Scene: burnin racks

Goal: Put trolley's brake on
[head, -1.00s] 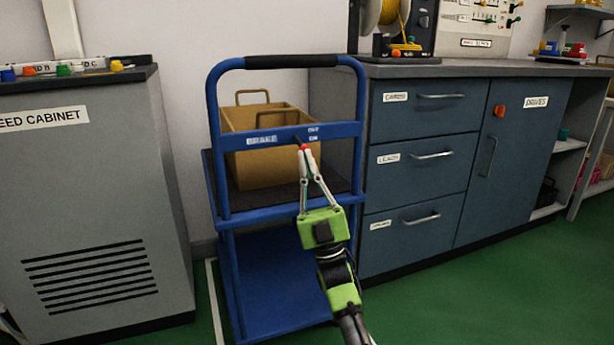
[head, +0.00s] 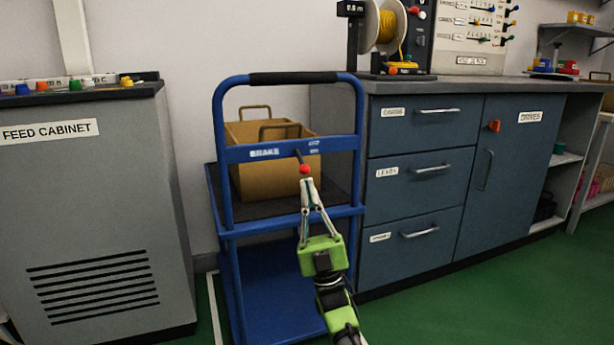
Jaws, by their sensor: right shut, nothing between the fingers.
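The blue trolley (head: 222,180) stands upright between the feed cabinet and the drawer unit. Its upper crossbar (head: 236,154) carries the word BRAKE and a small two-line label at right, too small to read surely. The brake lever (head: 301,159) has a dark stem and a red knob (head: 305,169). It slants down from the crossbar, with the knob below the bar and the label. My right gripper (head: 308,182) is shut and empty, its fingertips just under the knob; I cannot tell if they touch. My left gripper is not in view.
A brown box (head: 245,180) with handles sits on the trolley's upper shelf. The grey feed cabinet (head: 90,210) is close on the left. The blue drawer unit (head: 410,215) is close on the right. Green floor (head: 480,300) is clear at the front right.

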